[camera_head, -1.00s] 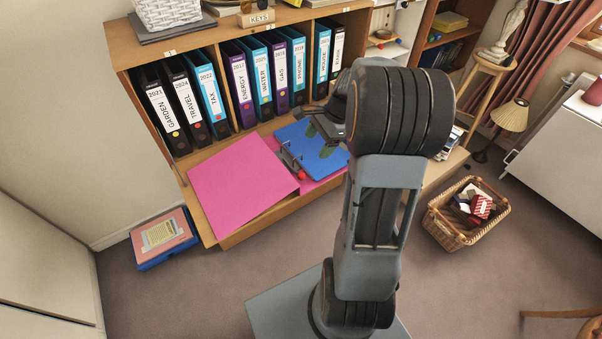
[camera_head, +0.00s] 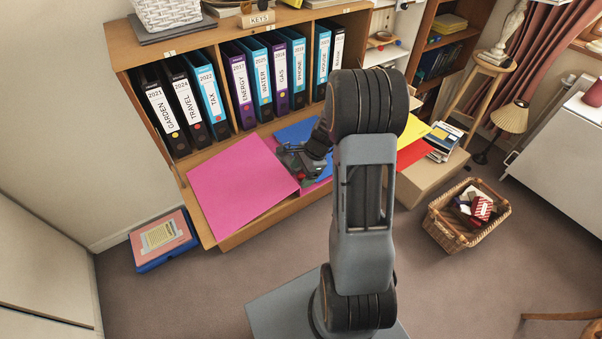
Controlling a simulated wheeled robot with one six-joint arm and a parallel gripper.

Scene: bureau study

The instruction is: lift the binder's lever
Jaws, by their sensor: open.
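The open pink binder (camera_head: 240,178) lies on the pull-out shelf of the bookcase, its left cover flat and plain. Blue sheets (camera_head: 296,131) lie on its right side. My gripper (camera_head: 297,163) is over the middle of the binder, where the ring mechanism is, pointing down and to the left. My gripper and arm hide most of the mechanism and the lever, so I cannot tell whether the fingers touch the lever. The jaws are open.
Upright labelled binders (camera_head: 240,86) fill the shelf behind. A cardboard box (camera_head: 431,176) with yellow and red folders stands right of my arm. A wicker basket (camera_head: 465,216) and a blue box file (camera_head: 163,240) are on the floor.

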